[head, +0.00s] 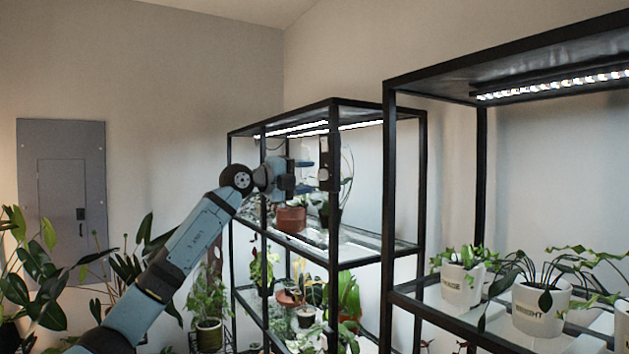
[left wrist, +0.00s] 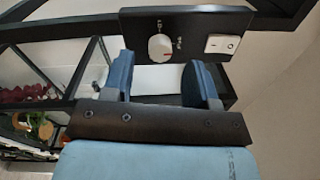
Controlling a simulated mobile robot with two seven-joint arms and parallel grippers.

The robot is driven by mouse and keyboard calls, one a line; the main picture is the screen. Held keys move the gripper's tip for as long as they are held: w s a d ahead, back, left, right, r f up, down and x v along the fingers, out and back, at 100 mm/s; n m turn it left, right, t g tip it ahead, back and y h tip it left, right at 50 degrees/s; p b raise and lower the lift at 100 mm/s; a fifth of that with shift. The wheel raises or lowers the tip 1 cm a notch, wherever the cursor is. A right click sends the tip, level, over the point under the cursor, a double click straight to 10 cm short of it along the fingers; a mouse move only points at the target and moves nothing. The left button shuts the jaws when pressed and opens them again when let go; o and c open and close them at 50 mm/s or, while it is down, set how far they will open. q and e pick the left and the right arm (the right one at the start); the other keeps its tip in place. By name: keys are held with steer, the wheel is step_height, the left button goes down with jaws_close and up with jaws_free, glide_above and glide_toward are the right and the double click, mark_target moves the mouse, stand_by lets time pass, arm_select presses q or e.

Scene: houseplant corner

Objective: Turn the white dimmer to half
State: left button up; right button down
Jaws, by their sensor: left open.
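The white dimmer (left wrist: 159,47) is a round knob with a small red mark on its right side, set on a dark panel (left wrist: 192,24) in the left wrist view. My left gripper (left wrist: 160,68) is open, its two blue fingers apart with the dimmer in line with the gap just past the tips. Contact with the knob does not show. In the head view my left gripper (head: 306,174) is at the dark panel (head: 330,164) on the front of the middle shelf unit. The knob is too small there to read. My right gripper is not in view.
A white rocker switch (left wrist: 222,43) sits beside the dimmer on the same panel. A black-framed shelf (head: 375,257) holds potted plants, with a terracotta pot (head: 291,219) near the gripper. A second shelf with white pots (head: 541,308) stands right. A grey wall cabinet (head: 62,150) is left.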

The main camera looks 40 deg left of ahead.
arm_select(q)
steer(key=b+v, duration=0.4)
steer(key=v, duration=0.6)
steer(key=shift+s, duration=0.4)
steer(key=shift+w+a, duration=0.1)
